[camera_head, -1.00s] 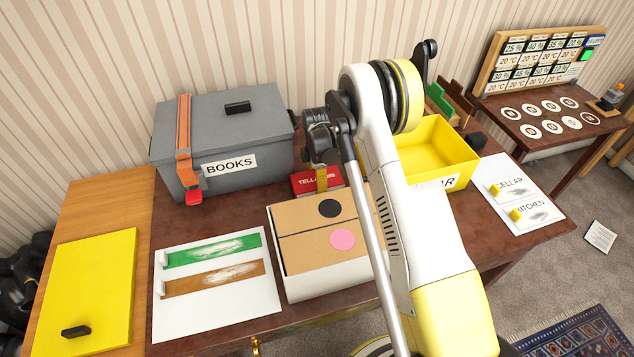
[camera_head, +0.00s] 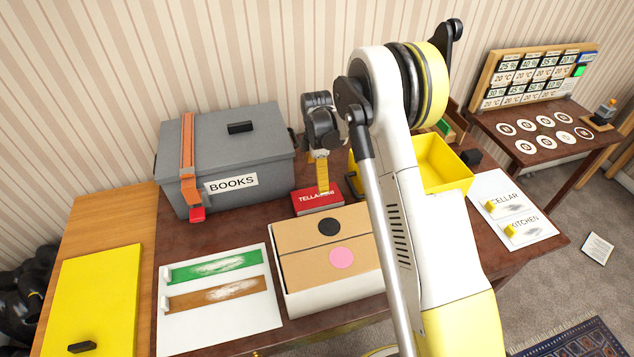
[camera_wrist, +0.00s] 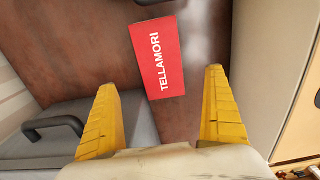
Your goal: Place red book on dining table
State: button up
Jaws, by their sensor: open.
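The red book (camera_head: 316,203), lettered "TELLAMORI", lies on the dark brown table between the grey BOOKS box and the cardboard-topped box. In the wrist view the red book (camera_wrist: 157,58) lies ahead of my fingertips, its near end in line with the gap between them. My gripper (camera_head: 323,188) points down at the book's back part in the head view; the exact height is hard to tell. In the wrist view my gripper (camera_wrist: 160,82) is open with nothing between its yellow fingers. The brown table (camera_head: 225,238) carries these things; no label shows whether it is the dining table.
The grey BOOKS box (camera_head: 240,150) stands close left of the book. The cardboard-topped box (camera_head: 310,240) stands in front. A yellow bin (camera_head: 443,163) stands to the right, beyond my arm. A white sheet with green and brown strips (camera_head: 215,320) lies front left.

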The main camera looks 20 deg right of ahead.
jog(key=s+r+m+t, duration=0.2)
jog(key=s+r+m, duration=0.3)
jog(key=r, duration=0.6)
jog(key=s+r+m+t, duration=0.1)
jog(key=s+r+m, duration=0.2)
jog(key=s+r, duration=0.55)
jog(key=s+a+r+m+t, duration=0.1)
jog(key=s+r+m+t, duration=0.1)
jog(key=s+m, duration=0.3)
jog(key=s+r+m+t, duration=0.2)
jog(key=s+r+m, duration=0.2)
jog(key=s, duration=0.9)
jog(key=shift+s+a+m, duration=0.2)
jog(key=shift+a+m, duration=0.15)
jog(key=shift+m, duration=0.15)
notch_tip(320, 180, down, 3)
jog(key=b, duration=0.2)
jog(key=shift+r+b, duration=0.15)
jog(key=shift+b, duration=0.2)
